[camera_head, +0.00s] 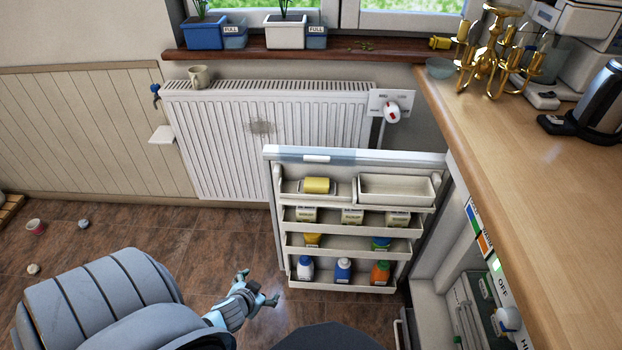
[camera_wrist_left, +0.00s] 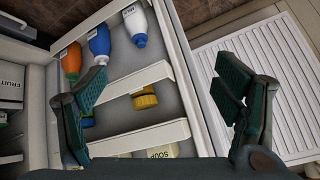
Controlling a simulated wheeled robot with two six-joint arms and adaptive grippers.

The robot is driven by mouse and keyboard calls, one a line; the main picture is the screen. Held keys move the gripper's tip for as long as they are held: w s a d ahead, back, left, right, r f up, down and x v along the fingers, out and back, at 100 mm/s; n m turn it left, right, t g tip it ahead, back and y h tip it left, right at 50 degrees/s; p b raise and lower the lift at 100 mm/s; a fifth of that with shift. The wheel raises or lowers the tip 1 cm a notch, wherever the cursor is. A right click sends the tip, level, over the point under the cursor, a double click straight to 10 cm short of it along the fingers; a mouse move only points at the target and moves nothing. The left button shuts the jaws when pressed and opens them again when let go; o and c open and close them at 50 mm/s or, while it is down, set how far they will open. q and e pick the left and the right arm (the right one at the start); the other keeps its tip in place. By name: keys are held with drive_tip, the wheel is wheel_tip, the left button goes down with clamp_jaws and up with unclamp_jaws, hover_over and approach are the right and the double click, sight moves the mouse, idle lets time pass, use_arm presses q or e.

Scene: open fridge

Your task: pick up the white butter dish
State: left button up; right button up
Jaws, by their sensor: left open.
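A yellow block (camera_head: 317,186) sits on a small pale dish in the top left compartment of the open fridge door (camera_head: 434,200). This may be the butter dish; I cannot tell for sure. It does not clearly show in the left wrist view. My left gripper (camera_head: 258,288) is open and empty, left of and in front of the door's lower shelves. In the left wrist view, its fingers (camera_wrist_left: 165,78) are spread apart in front of the door shelves, with nothing between them held. My right gripper is not in view.
Bottles (camera_head: 343,270) stand on the bottom door shelf and cartons (camera_head: 352,215) on a higher one. A white radiator (camera_head: 240,140) is behind the door. A wooden counter (camera_head: 540,170) overhangs the fridge at right. Small objects, including a cup (camera_head: 36,227), lie on the floor at left.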

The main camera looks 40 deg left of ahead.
use_arm(q)
drive_tip(key=w+a+r+t+b, duration=0.1)
drive_tip(key=w+r+t+b, duration=0.25)
drive_tip(key=w+r, duration=0.35)
drive_tip(key=n+t+b, duration=0.1)
drive_tip(key=t+b, duration=0.1)
drive_tip(key=t, duration=0.3)
approach(314, 186)
drive_tip(key=shift+n, duration=0.3)
drive_tip(key=x, duration=0.4)
drive_tip(key=shift+b, duration=0.4)
drive_tip(key=x, duration=0.6)
drive_tip(key=shift+b, duration=0.4)
drive_tip(key=shift+s+r, duration=0.1)
drive_tip(key=c, duration=1.5)
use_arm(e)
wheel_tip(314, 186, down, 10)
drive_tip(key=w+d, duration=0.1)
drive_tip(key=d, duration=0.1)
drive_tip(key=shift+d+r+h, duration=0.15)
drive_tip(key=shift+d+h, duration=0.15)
